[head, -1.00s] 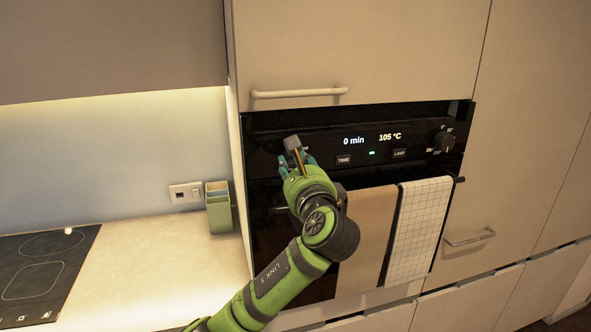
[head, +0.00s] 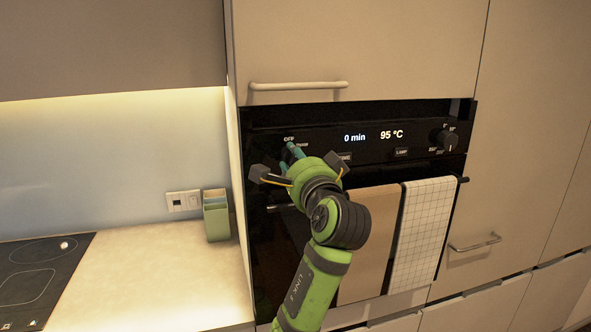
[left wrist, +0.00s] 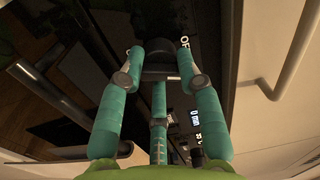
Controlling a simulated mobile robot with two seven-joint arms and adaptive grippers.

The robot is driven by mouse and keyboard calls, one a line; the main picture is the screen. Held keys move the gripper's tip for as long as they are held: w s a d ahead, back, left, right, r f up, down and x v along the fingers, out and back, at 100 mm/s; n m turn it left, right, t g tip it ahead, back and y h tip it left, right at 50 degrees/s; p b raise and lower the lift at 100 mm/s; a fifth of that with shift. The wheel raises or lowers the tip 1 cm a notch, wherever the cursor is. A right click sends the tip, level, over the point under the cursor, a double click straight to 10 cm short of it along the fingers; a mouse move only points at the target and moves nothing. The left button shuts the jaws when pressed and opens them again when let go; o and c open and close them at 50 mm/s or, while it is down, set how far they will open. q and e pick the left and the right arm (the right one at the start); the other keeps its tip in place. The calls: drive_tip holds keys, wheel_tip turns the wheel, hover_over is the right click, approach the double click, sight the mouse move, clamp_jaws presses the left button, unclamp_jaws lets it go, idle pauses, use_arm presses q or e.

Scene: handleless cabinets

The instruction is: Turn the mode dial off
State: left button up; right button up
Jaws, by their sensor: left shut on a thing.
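The mode dial (left wrist: 160,56) is a dark knob at the left end of the black oven panel. In the head view my fingers hide it, with the label "OFF" (head: 289,139) showing just above. My left gripper (head: 293,153) has its teal fingers up against the panel there. In the left wrist view the fingers (left wrist: 162,62) close around the dark knob from several sides, and part of "OFF" shows beside them. The knob's pointer is hidden. My right gripper is not in view.
The oven display (head: 373,136) reads 0 min and 95 °C. A second dial (head: 444,139) sits at the panel's right end. A brown towel (head: 371,235) and a checked towel (head: 422,235) hang below. A cabinet handle (head: 298,86) is above the panel. A green holder (head: 216,216) stands left.

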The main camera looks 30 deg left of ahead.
use_arm(q)
drive_tip(key=n+b, duration=0.2)
drive_tip(key=n, duration=0.3)
drive_tip(key=shift+b, duration=0.3)
idle(0.4)
drive_tip(key=o, duration=1.1)
drive_tip(key=shift+o, duration=0.2)
drive_tip(key=v, duration=1.2)
drive_tip(key=shift+w, duration=0.15)
